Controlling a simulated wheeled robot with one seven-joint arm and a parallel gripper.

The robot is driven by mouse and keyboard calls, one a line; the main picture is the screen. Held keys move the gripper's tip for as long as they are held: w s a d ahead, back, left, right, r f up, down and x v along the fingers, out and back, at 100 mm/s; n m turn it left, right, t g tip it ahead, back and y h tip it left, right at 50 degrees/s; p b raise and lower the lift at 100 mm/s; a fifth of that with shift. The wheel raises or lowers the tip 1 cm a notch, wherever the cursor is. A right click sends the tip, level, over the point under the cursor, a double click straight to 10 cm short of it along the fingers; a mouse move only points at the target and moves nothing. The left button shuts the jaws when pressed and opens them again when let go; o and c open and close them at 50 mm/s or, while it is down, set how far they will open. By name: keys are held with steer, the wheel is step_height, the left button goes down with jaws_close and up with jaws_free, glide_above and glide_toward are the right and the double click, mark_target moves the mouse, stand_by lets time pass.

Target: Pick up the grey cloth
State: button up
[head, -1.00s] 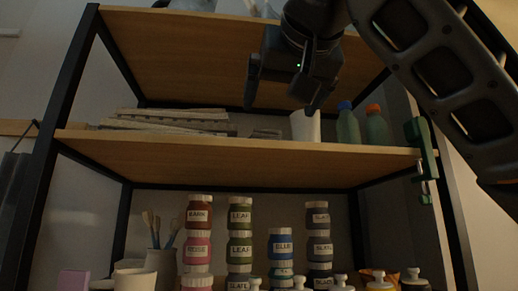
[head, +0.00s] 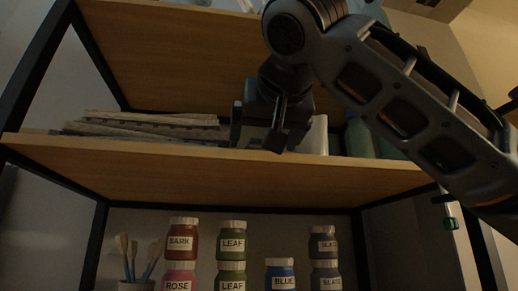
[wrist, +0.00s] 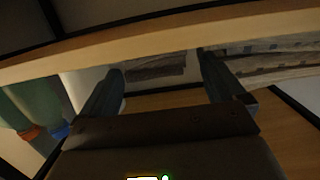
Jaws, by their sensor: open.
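A flat grey cloth (wrist: 155,70) lies on the middle shelf board (head: 200,168). In the wrist view it shows between my fingers, beyond them. In the head view it is mostly hidden behind my gripper (head: 258,136). My gripper is open and empty at the front of this shelf, between a flat stack on the left and a white cylinder on the right. The wrist view also shows its two fingers (wrist: 161,68) spread apart on either side of the cloth. I cannot tell whether they touch it.
The stack of pale flat pieces (head: 150,127) lies left of my gripper. The white cylinder (head: 319,135) and a green bottle (head: 359,137) stand to the right, partly behind my arm. Labelled jars (head: 232,245) and brushes (head: 128,258) stand below. Another board (head: 180,45) is above.

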steer(key=shift+x, duration=1.15)
steer(key=c, duration=1.1)
steer(key=shift+o, duration=0.2)
steer(key=shift+r, duration=0.1)
